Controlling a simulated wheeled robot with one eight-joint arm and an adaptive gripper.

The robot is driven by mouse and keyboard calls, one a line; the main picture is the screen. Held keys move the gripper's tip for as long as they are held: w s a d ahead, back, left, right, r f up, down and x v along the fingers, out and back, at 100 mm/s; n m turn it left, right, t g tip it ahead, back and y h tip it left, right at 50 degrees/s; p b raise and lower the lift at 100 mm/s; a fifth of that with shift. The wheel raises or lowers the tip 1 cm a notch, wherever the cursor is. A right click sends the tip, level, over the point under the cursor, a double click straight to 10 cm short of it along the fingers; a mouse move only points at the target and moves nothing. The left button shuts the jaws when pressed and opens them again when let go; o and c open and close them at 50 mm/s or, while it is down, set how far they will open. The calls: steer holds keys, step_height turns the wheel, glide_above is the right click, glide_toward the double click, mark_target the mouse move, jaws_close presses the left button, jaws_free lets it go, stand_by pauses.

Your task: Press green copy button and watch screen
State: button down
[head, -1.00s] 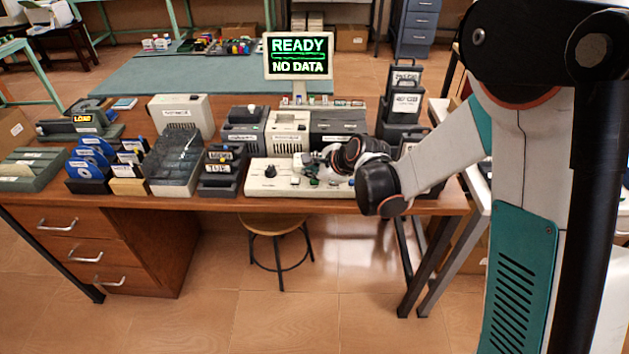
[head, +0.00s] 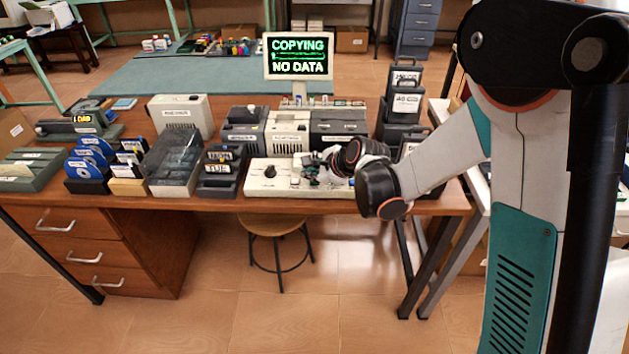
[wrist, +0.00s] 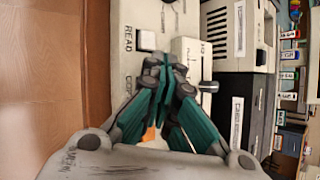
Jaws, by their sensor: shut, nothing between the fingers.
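My gripper (head: 310,170) is over the panel's right part. In the wrist view my gripper (wrist: 155,75) is shut and empty, its teal fingers over the panel beside a partly covered label beginning with "CO". A white button (wrist: 146,40) by the "READ" label shows there. The green copy button is hidden behind the fingers.
Grey and beige drive boxes (head: 288,130) stand behind the panel. Black labelled cases (head: 402,105) are stacked to the right. Disk holders (head: 90,165) and a clear-lidded box (head: 174,160) fill the left. A stool (head: 274,228) is under the desk.

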mark_target(313, 183)
steer(key=shift+r, duration=0.15)
steer(key=shift+r+p, duration=0.5)
steer(key=shift+r, duration=0.15)
steer(key=shift+r+p, duration=1.7)
steer(key=shift+r, duration=0.8)
